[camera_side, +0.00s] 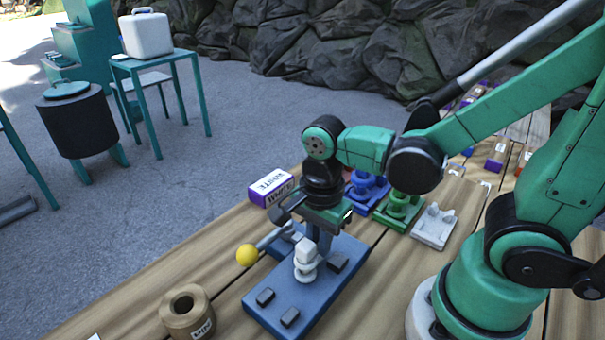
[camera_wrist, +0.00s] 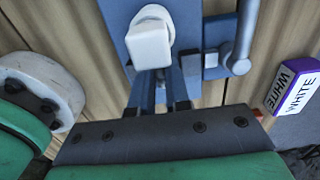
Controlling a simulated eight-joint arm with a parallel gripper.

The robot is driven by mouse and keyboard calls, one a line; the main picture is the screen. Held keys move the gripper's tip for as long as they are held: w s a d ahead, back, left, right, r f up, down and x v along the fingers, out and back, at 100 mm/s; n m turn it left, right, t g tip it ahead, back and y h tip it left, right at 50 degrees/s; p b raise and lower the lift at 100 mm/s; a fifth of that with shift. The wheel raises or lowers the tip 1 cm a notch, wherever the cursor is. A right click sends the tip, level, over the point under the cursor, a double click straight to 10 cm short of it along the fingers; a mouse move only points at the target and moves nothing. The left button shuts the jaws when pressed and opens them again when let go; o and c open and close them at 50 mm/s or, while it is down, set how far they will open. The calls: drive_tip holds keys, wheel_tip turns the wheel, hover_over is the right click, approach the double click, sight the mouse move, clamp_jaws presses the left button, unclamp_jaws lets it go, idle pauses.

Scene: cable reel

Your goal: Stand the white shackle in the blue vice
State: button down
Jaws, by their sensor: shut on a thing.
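The white shackle (camera_side: 306,260) is over the blue vice (camera_side: 338,287), near the middle of its plate. I cannot tell whether its underside touches the plate. My gripper (camera_side: 318,240) points down at it and is shut on it. In the wrist view the white shackle (camera_wrist: 150,42) shows at the fingertips, with its square white end towards the camera. The blue vice (camera_wrist: 113,12) lies beneath it there. The vice has dark blocks on its plate and a lever with a yellow knob (camera_side: 247,255) at its left.
A purple-and-white box marked WHITE (camera_side: 271,187) stands behind the vice. A brown tape roll (camera_side: 187,312) is at front left. Blue (camera_side: 366,190), green (camera_side: 398,209) and white (camera_side: 434,226) fixtures stand to the right. Bare wood lies right of the vice.

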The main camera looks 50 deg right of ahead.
drive_tip(key=shift+f, duration=0.2)
drive_tip(key=c, duration=0.8)
unclamp_jaws()
drive_tip(key=shift+r, duration=2.7)
drive_tip(key=w+d+r+n+t, duration=0.1)
drive_tip(key=n+t, duration=0.1)
drive_tip(key=n, duration=0.4)
drive_tip(key=w+d+r+n+t, duration=0.1)
drive_tip(key=w+n+t, duration=0.1)
drive_tip(key=n, duration=0.4)
drive_tip(key=w+d+n+t, duration=0.1)
drive_tip(key=n+t, duration=0.2)
drive_tip(key=n, duration=0.3)
drive_tip(key=shift+w+d+r, duration=0.15)
drive_tip(key=shift+d+r, duration=0.25)
